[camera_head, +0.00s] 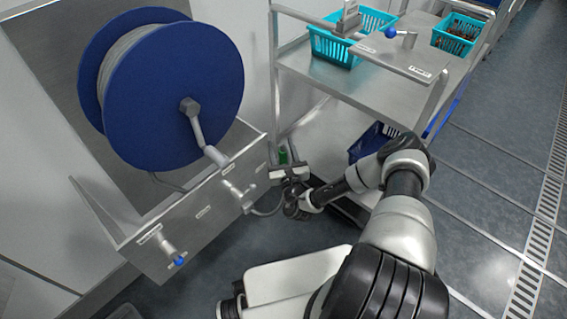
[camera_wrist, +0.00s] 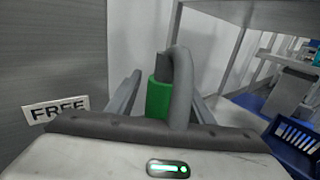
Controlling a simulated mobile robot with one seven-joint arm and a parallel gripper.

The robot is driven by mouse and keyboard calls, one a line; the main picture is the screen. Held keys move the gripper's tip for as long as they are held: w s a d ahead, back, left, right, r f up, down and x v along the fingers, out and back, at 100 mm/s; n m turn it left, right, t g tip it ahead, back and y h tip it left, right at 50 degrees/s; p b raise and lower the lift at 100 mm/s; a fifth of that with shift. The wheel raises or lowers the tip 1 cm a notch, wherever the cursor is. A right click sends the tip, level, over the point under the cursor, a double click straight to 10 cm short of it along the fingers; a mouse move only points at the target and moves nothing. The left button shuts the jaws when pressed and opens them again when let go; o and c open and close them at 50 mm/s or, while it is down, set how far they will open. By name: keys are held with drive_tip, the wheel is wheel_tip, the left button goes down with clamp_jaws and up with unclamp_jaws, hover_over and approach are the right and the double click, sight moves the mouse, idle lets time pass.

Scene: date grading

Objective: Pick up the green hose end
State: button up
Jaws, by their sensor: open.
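The green hose end (camera_wrist: 158,98) stands upright between the two fingers of my gripper (camera_wrist: 164,84) in the wrist view. A grey hose (camera_wrist: 181,88) arches over from its top and comes down in front of it, on its right side. The fingers are open, with a gap visible on the left; contact on the right cannot be told. In the head view the green hose end (camera_head: 283,156) shows small just beyond my gripper (camera_head: 287,168), beside the right end of the metal panel. Its lower part is hidden.
A blue hose reel (camera_head: 205,85) stands above the metal panel (camera_head: 205,215) with taps and labels. A steel cart (camera_head: 440,95) at right carries turquoise baskets (camera_head: 333,48), with a blue crate (camera_head: 366,143) below. A FREE label (camera_wrist: 55,109) is on the left. Open floor lies right.

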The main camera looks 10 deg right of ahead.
clamp_jaws()
